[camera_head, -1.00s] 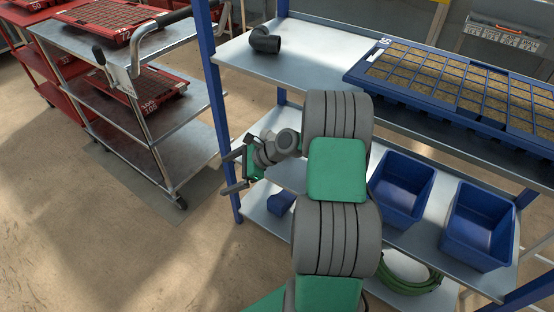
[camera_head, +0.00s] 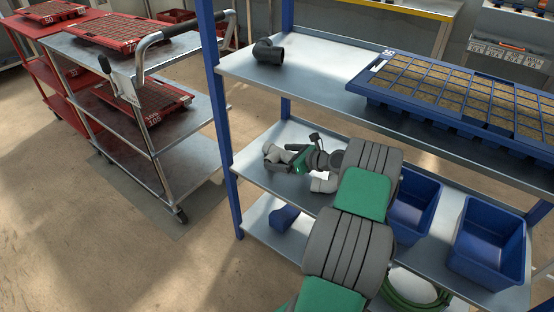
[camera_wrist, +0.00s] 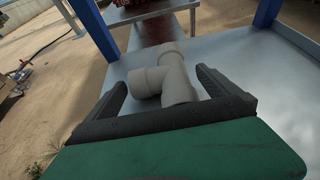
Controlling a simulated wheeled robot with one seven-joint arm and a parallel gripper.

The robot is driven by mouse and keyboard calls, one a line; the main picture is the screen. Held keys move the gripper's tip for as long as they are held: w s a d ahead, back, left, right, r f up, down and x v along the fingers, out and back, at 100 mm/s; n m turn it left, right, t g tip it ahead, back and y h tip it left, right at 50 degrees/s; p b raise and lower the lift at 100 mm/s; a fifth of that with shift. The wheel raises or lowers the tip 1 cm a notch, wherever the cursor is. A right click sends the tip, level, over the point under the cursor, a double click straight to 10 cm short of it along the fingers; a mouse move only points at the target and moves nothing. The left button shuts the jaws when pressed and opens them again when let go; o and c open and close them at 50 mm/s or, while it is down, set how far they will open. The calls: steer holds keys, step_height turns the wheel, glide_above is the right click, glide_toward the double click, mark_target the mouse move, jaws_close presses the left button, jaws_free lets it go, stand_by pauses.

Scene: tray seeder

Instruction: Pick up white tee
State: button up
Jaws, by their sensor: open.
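The white tee (camera_wrist: 163,82) is a pale pipe fitting lying on the middle shelf. The gripper is open and reaches in low over the middle shelf from the right. I cannot tell whether a finger touches the tee.
A blue upright (camera_head: 225,140) stands left of the gripper, and the upper shelf (camera_head: 320,72) is above. A black elbow (camera_head: 268,52) and a blue seed tray (camera_head: 470,95) are up there. Blue bins (camera_head: 487,240) stand right. A pale piece (camera_head: 324,183) below my wrist is unclear.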

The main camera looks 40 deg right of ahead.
steer(key=shift+x, duration=0.85)
steer(key=shift+c, duration=0.4)
steer(key=c, duration=1.3)
steer(key=shift+o, duration=0.2)
